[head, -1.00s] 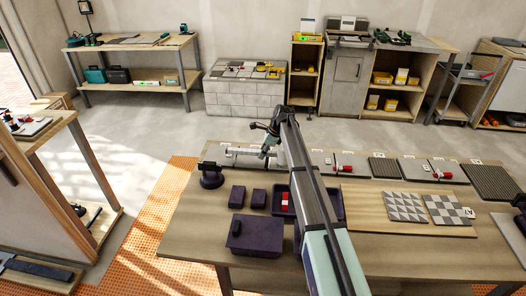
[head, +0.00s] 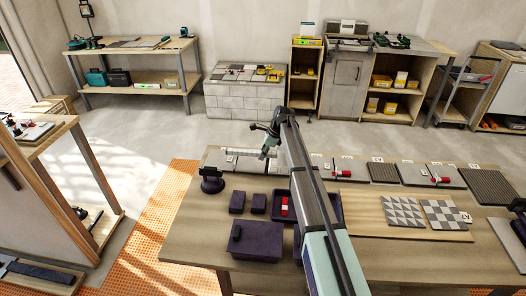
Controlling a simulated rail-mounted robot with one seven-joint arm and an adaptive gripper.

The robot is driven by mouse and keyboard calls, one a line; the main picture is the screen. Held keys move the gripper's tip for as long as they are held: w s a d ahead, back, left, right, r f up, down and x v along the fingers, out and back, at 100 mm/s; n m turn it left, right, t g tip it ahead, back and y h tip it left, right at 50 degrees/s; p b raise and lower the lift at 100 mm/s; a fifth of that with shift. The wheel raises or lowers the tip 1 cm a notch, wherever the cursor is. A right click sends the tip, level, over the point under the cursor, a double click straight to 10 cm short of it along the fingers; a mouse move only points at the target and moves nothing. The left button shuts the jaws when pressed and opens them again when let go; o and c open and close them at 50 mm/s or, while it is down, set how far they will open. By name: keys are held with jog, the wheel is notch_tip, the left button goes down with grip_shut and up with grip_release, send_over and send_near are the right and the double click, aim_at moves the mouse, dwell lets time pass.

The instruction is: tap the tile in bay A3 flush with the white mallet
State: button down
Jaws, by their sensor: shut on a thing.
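My gripper (head: 268,150) is at the far left part of the bench's back row, with the arm reaching over the bench. The jaws are small here. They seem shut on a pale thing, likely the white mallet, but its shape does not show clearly. A grey-and-white panel (head: 228,162) lies just left of the gripper, along the back edge. Several more tile panels continue to the right, partly hidden by my arm. Small white labels stand along this row, too small to read, so I cannot tell which bay is A3 or how its tile sits.
The wooden bench (head: 190,235) holds a dark purple box (head: 255,241), small purple blocks (head: 237,201), a tray (head: 335,207) with a red-and-white piece nearby, and a dark round-based tool (head: 212,181). A board (head: 365,222) carries patterned tiles (head: 442,213). Red-handled tools (head: 342,173) lie on back panels.

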notch_tip(320, 180, down, 4)
jog(key=shift+r+b, duration=0.1)
jog(key=shift+b, duration=0.2)
jog(key=shift+r+p, duration=1.65)
jog(key=shift+r, duration=1.15)
